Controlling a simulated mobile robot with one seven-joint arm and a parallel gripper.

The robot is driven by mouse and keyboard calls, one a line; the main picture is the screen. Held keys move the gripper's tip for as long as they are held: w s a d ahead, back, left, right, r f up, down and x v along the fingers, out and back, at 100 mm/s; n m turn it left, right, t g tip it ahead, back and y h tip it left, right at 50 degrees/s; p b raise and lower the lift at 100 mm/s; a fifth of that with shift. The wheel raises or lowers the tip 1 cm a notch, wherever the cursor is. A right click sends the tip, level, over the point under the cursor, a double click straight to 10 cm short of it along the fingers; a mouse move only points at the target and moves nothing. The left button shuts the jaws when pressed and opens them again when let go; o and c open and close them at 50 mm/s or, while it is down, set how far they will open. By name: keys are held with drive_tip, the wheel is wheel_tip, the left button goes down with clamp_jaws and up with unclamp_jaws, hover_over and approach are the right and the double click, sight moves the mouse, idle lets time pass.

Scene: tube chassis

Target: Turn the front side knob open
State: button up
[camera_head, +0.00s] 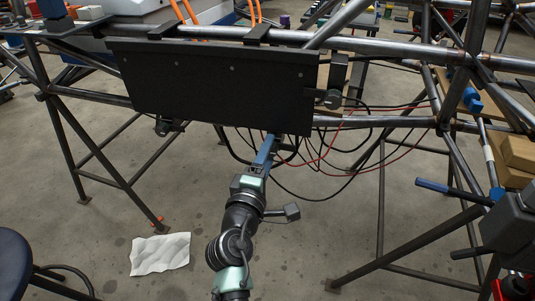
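A wide black panel (210,82) hangs from the upper tube of the chassis. A small round knob-like part (333,99) sits at the panel's right edge, below a dark block. Another small dark fitting (168,126) shows under the panel's lower left edge; I cannot tell for certain which of these is the front side knob. My gripper (268,146) reaches up to the panel's lower edge, left of and below the round part and apart from it in the picture. Its fingertips are small and partly lost against the panel and cables, so their opening is unclear.
Loose black and red cables (318,165) hang just right of my gripper. Chassis tubes (420,50) cross above and to the right. A clamp with a blue handle (450,191) stands at right. A white sheet (160,254) lies on open floor at left.

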drive_tip(key=shift+s, duration=0.1)
drive_tip(key=p+v, duration=0.2)
drive_tip(key=v, duration=1)
drive_tip(key=shift+s, duration=0.4)
drive_tip(key=shift+a, duration=0.15)
